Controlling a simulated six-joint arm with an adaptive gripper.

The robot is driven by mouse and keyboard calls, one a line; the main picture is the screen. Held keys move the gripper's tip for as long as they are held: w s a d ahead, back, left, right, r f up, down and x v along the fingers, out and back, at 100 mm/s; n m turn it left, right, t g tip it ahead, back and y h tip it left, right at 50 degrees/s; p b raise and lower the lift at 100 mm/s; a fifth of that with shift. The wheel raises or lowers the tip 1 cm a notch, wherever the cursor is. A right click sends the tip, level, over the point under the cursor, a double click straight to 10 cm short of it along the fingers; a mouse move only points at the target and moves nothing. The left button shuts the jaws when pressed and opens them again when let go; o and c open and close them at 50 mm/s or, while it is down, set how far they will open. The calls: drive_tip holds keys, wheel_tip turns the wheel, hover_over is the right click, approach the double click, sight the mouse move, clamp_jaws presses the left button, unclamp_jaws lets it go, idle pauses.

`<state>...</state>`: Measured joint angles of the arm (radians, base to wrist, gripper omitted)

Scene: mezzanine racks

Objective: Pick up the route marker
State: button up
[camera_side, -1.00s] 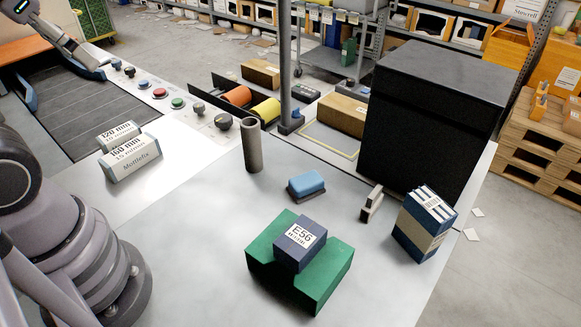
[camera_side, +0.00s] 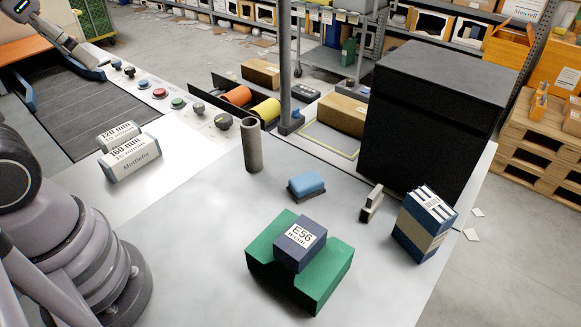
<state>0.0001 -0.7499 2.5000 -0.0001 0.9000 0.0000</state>
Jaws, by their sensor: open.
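The route marker appears to be the dark blue block (camera_side: 294,255) with a white label reading "E56". It sits in the notch of a green holder (camera_side: 325,287) on the pale grey table, with the label facing up. The green holder hides its lower part.
A blue sponge-like block (camera_side: 306,185), a grey upright tube (camera_side: 252,146), a small upright piece (camera_side: 371,204) and a blue-and-tan box (camera_side: 423,226) stand around the holder. A large black cabinet (camera_side: 428,125) stands behind.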

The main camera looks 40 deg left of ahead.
drive_tip(key=w+d+f+n+g+h, duration=0.2)
drive_tip(key=w+d+f+n+h, duration=0.15)
drive_tip(key=w, duration=0.45)
drive_tip(key=w+d+f+n+g+h, duration=0.25)
drive_tip(key=w+d, duration=0.25)
drive_tip(key=w, duration=0.4)
drive_tip(key=w+d+f+n+g+h, duration=0.2)
drive_tip(key=w+d+f+n, duration=0.15)
drive_tip(key=w, duration=0.45)
drive_tip(key=w+d+f+n+h, duration=0.35)
drive_tip(key=w+f, duration=0.45)
drive_tip(key=f, duration=0.3)
drive_tip(key=n+t+h, duration=0.1)
drive_tip(key=n+h, duration=0.1)
drive_tip(key=n, duration=0.3)
approach(375, 202)
drive_tip(key=d, duration=0.3)
drive_tip(key=shift+w+d+f, duration=0.1)
drive_tip(key=shift+w+d, duration=0.1)
drive_tip(key=shift+w, duration=0.1)
drive_tip(key=shift+f+x, duration=0.2)
drive_tip(key=shift+x, duration=2.95)
drive_tip(key=shift+a, duration=0.1)
